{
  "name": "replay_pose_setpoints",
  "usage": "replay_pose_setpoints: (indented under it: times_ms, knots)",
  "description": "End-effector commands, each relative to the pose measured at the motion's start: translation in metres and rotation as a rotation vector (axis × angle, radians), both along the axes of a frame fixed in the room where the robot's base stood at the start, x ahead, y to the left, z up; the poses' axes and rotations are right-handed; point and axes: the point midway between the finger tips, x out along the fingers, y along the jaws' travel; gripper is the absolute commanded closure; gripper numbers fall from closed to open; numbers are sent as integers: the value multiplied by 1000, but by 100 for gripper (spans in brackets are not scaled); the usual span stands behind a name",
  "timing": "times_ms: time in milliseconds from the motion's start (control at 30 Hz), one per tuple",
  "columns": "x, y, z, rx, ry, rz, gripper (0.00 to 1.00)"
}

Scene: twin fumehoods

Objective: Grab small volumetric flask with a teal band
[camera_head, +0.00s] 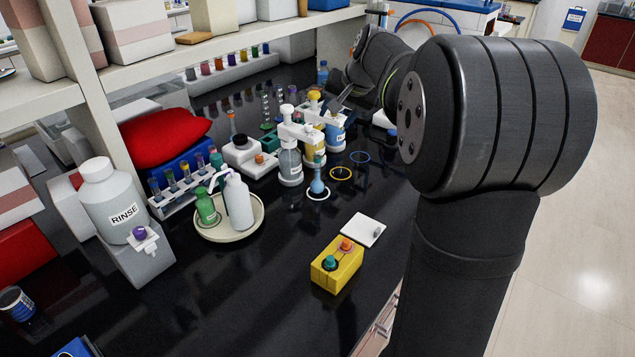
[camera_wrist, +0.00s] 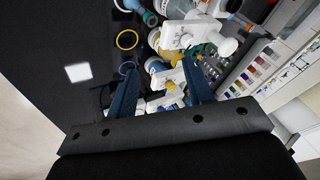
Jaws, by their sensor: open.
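A small flask-like vessel with a teal-blue part (camera_head: 317,184) stands inside a white ring marking on the black bench in the head view. It is probably the same teal item at the top edge of the wrist view (camera_wrist: 143,12); I cannot make out a separate band. My gripper (camera_head: 345,97) is above the bench, behind the bottle group, partly hidden by my arm. In the wrist view my gripper (camera_wrist: 161,85) has its two blue fingers apart. White holders and a yellow-capped bottle (camera_wrist: 172,85) appear between and beyond them. The gripper is apart from the teal vessel.
Labelled bottles with a clear bottle (camera_head: 290,165) and a blue one (camera_head: 335,135) crowd the bench around white clamps. Empty yellow (camera_head: 341,173) and blue (camera_head: 360,157) rings lie right of the vessel. A yellow block (camera_head: 337,268) sits nearer.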

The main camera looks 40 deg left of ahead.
Motion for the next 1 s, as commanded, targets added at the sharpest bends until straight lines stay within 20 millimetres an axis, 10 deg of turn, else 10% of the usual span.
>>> replay_pose_setpoints:
  times_ms: [400, 1000]
  knots:
    - [-30, -22, -9, -130, -373, 582, 53]
    - [-15, 19, -85, -149, -413, 654, 53]
